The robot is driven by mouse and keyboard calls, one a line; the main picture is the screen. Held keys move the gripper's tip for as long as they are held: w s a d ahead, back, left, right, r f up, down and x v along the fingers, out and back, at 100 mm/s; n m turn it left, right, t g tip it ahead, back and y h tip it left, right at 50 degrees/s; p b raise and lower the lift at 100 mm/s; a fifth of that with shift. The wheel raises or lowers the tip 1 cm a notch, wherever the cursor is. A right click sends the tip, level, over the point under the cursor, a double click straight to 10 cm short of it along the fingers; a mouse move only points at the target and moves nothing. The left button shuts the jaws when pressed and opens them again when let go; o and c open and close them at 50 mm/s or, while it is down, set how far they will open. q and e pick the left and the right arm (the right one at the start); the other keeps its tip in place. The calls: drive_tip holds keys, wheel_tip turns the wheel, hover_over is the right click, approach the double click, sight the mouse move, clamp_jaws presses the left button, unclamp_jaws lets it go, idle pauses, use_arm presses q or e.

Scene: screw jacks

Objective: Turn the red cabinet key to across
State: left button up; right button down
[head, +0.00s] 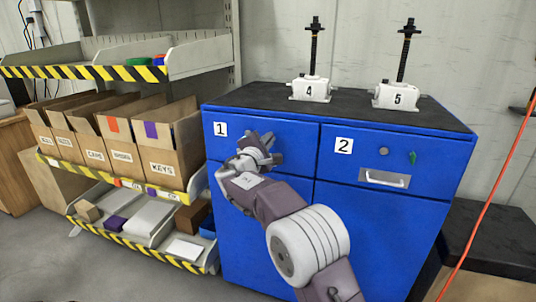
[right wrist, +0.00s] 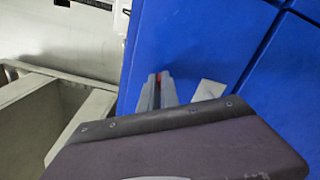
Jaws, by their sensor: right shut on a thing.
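My right gripper (head: 258,150) is at the front of the blue cabinet's drawer marked 1, and its hand hides the lock there in the head view. In the right wrist view its two grey fingers are close together at the blue face, shut on the red key (right wrist: 159,77). Only a small bit of red shows between the fingertips, so I cannot tell which way the key points. The blue cabinet (head: 262,233) stands in the middle of the head view. My left gripper is not in view.
Screw jacks marked 4 (head: 309,90) and 5 (head: 397,97) stand on the cabinet's dark top. A shelf rack with cardboard boxes (head: 165,150) is close on the left. A red cable (head: 497,170) hangs at right.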

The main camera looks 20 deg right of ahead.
drive_tip(key=shift+f+m+b, duration=0.15)
drive_tip(key=shift+m+b, duration=1.3)
drive_tip(key=shift+b, duration=0.1)
drive_tip(key=shift+f+m+b, duration=0.15)
drive_tip(key=shift+m+b, duration=1.3)
drive_tip(key=shift+b, duration=0.05)
drive_tip(key=shift+r, duration=0.1)
drive_tip(key=c, duration=1.6)
unclamp_jaws()
